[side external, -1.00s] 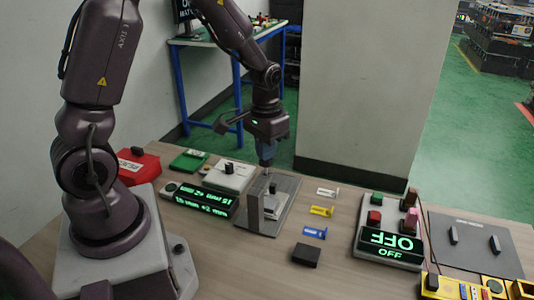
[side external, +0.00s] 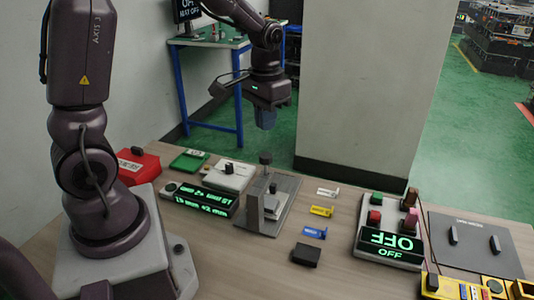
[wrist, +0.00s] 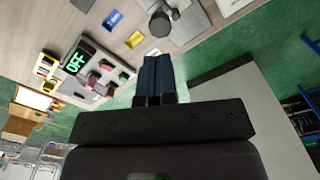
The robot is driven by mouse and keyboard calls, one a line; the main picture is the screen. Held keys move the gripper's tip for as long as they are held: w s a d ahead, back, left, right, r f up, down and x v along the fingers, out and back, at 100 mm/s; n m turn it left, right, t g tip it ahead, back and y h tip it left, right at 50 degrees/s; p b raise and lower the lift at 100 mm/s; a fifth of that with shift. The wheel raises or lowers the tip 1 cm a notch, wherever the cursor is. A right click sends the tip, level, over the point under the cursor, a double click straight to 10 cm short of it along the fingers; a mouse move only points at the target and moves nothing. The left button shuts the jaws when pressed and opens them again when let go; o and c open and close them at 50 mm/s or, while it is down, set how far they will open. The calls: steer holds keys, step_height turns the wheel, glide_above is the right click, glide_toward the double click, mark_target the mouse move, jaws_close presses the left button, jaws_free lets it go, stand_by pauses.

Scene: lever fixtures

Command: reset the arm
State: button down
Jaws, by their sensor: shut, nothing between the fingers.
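My gripper (side external: 266,122) is shut and empty, raised in the air above the far edge of the table. Its closed dark blue fingers also show in the wrist view (wrist: 154,75). Below it on the table stands a grey metal lever fixture (side external: 254,206) with a dark knob (side external: 265,159) standing up at its top. There is a clear gap between my fingertips and the knob. In the wrist view the dark round knob (wrist: 161,24) lies beyond my fingertips.
A green-lit display box (side external: 207,200), white box (side external: 230,175), green box (side external: 189,161) and red box (side external: 138,165) stand left of the fixture. White, yellow (side external: 321,211) and blue tags, a black block (side external: 306,255) and an OFF panel (side external: 390,247) are to the right.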

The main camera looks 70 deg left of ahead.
steer(key=shift+s+f, duration=0.1)
steer(key=shift+s, duration=0.1)
steer(key=s+d+r+m+t, duration=0.3)
steer(key=s+d+r+t, duration=0.2)
steer(key=s+d+r, duration=0.5)
steer(key=shift+s+r+t, duration=0.3)
steer(key=shift+s+r, duration=0.45)
steer(key=shift+s, duration=0.5)
